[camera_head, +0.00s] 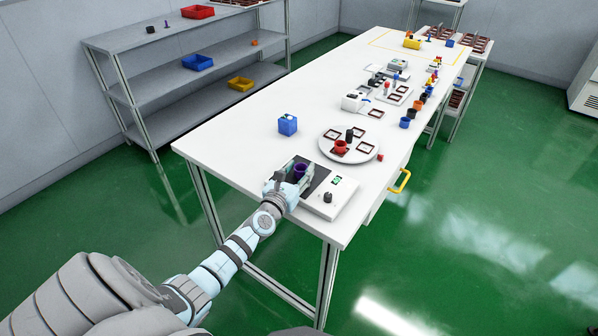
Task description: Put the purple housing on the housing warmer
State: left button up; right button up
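The purple housing (300,170) is a small dark purple cup at the black plate of the housing warmer (343,190), a white unit with a knob and a small green display near the table's front edge. My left gripper (297,174) reaches in from the lower left, with its fingers on either side of the housing. I cannot tell whether they press on it or stand slightly apart. The housing looks upright, on or just above the black plate; its base is hidden by the gripper. My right gripper is not in view.
A blue box (288,125) stands at the left. Several coloured cups line the right table edge. The table's left half is mostly clear.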

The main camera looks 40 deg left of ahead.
pick_arm(q)
jog(key=shift+o, duration=0.2)
jog(key=shift+r, duration=0.1)
jog(key=shift+s+r+p, duration=0.1)
jog(key=shift+r+p, duration=0.1)
jog(key=shift+p, duration=0.15)
jog(key=p+v, duration=0.2)
jog(key=v, duration=1)
jog(key=shift+f, duration=0.1)
